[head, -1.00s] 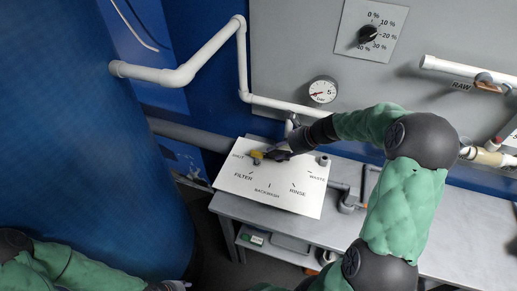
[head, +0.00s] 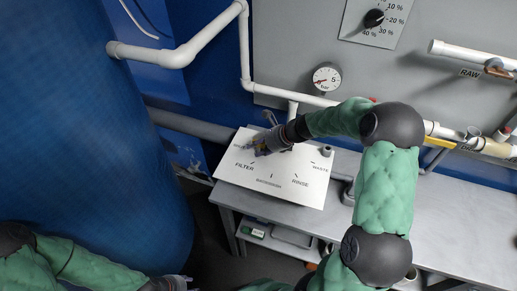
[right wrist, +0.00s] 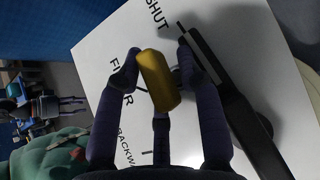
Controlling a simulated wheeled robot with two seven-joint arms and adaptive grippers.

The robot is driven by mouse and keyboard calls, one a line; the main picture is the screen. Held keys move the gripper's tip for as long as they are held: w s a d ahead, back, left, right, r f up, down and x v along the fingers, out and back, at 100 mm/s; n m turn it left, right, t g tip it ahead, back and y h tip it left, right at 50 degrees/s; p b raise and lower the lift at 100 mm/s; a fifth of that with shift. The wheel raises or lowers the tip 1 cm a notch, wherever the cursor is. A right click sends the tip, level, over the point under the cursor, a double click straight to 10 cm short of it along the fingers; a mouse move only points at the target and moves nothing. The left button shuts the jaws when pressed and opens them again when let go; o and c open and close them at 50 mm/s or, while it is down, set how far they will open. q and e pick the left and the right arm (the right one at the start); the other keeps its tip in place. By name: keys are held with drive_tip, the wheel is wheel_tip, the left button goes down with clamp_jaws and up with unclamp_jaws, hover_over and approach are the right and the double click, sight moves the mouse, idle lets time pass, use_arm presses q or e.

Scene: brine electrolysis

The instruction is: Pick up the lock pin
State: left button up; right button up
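The lock pin's yellow body (right wrist: 160,80) shows in the right wrist view, above the white valve panel (right wrist: 95,55) and beside a black lever (right wrist: 235,95). My right gripper (right wrist: 157,58) has its fingers spread on both sides of the yellow body, with a third finger below it. The fingers look open, and firm contact is not clear. In the head view the right gripper (head: 262,147) is at the panel's upper left and largely hides the pin. My left gripper (head: 180,283) is partly in view at the bottom edge; its fingers are not clear.
The panel stands on a grey bench (head: 330,225) with free surface at the right. A large blue tank (head: 90,150) fills the left. White pipes (head: 180,55), a pressure gauge (head: 326,77) and a percentage dial (head: 374,18) are behind.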

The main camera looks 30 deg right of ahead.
clamp_jaws()
drive_tip(key=shift+r, duration=0.15)
